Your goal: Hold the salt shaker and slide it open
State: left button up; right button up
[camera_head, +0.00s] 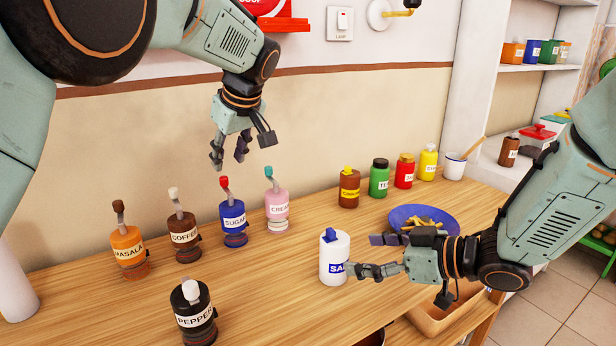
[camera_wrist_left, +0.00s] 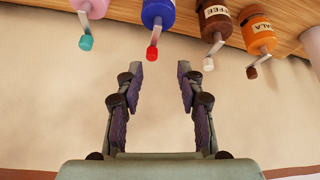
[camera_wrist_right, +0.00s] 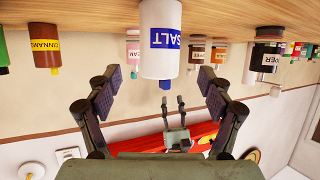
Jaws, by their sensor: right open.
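The salt shaker (camera_head: 334,258) is a white upright bottle with a blue label and a blue top, standing on the wooden table. My right gripper (camera_head: 366,256) is open beside it, with its fingers reaching toward the shaker from the right; part of the label is hidden behind a finger. In the right wrist view the salt shaker (camera_wrist_right: 161,40) appears upside down, between and just beyond the open fingers (camera_wrist_right: 160,85). Contact is not clear. My left gripper (camera_head: 230,155) is open and empty, raised above the table near the wall; its parted fingers (camera_wrist_left: 158,85) also show in its wrist view.
Masala (camera_head: 129,252), coffee (camera_head: 185,237), sugar (camera_head: 233,220) and cream (camera_head: 277,208) dispensers stand left of the salt. The pepper one (camera_head: 195,314) is nearer the front. A blue bowl (camera_head: 447,214) sits behind my right gripper. Several jars line the back.

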aim_at(334, 252)
jog(key=shift+d, duration=0.1)
jog(key=shift+w+a+f, duration=0.1)
jog(key=shift+a, duration=0.1)
pick_arm(q)
jog(key=s+d+n+g+h, duration=0.2)
jog(key=s+d+n+h, duration=0.1)
jog(key=d, duration=0.5)
jog(key=s+d+n+g+h, duration=0.2)
jog(key=s+d+n+h, duration=0.2)
jog(key=d, duration=0.4)
jog(key=shift+s+d+f+n+h, duration=0.2)
jog(key=shift+f+n+h, duration=0.1)
jog(key=shift+f+h, duration=0.25)
pick_arm(e)
jog(key=x, duration=0.7)
jog(key=shift+a, duration=0.15)
pick_arm(q)
jog(key=shift+a+r, duration=0.1)
